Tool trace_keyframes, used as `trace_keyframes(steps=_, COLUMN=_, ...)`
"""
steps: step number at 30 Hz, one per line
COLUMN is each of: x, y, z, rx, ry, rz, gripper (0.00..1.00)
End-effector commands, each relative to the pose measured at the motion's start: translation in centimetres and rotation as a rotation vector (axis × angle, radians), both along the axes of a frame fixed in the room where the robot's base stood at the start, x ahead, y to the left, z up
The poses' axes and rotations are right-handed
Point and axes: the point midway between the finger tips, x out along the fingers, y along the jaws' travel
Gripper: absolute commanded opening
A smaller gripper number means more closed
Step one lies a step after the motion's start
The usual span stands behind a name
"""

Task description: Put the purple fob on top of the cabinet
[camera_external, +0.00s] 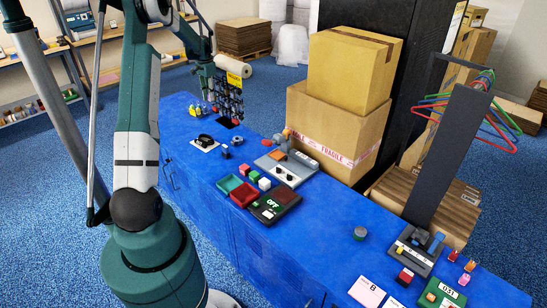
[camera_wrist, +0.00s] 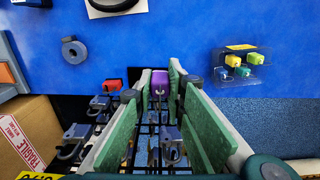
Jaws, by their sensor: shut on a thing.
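The purple fob (camera_wrist: 160,79) shows in the wrist view between the tips of my gripper's green fingers (camera_wrist: 161,92). My gripper is shut on it. The fob is at a black key rack (camera_external: 229,97), whose dark bars and hooks lie below it in the wrist view. I cannot tell whether it still hangs on a hook. In the external view my gripper reaches the rack from behind, and the fob cannot be made out. The long blue cabinet (camera_external: 330,235) has a flat top, with the rack at its far end.
A red fob (camera_wrist: 112,86) and several dark padlocks hang close by on the rack. A clear tray with yellow and teal pieces (camera_wrist: 240,62) and a grey ring (camera_wrist: 74,51) lie on the cabinet. Cartons (camera_external: 333,130) stand behind it. Blue top between the items is bare.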

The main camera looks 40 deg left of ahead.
Motion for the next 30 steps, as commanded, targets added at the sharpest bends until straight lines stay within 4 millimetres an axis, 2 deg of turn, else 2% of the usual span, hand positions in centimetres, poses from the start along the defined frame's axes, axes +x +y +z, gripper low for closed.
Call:
trace_keyframes(steps=3, x=-0.3, y=1.8, z=0.1, rx=0.000, ry=0.000, rz=0.001, gripper=0.09)
trace_keyframes(steps=6, x=-0.5, y=2.5, z=0.4, rx=0.000, ry=0.000, rz=0.002, gripper=0.09)
trace_keyframes(steps=20, x=-0.5, y=2.8, z=0.4, rx=0.000, ry=0.000, rz=0.001, gripper=0.09)
trace_keyframes(steps=26, x=-0.5, y=2.8, z=-1.2, rx=0.000, ry=0.000, rz=0.001, gripper=0.09)
trace_keyframes(steps=30, x=-0.5, y=2.7, z=-3.4, rx=0.000, ry=0.000, rz=0.001, gripper=0.09)
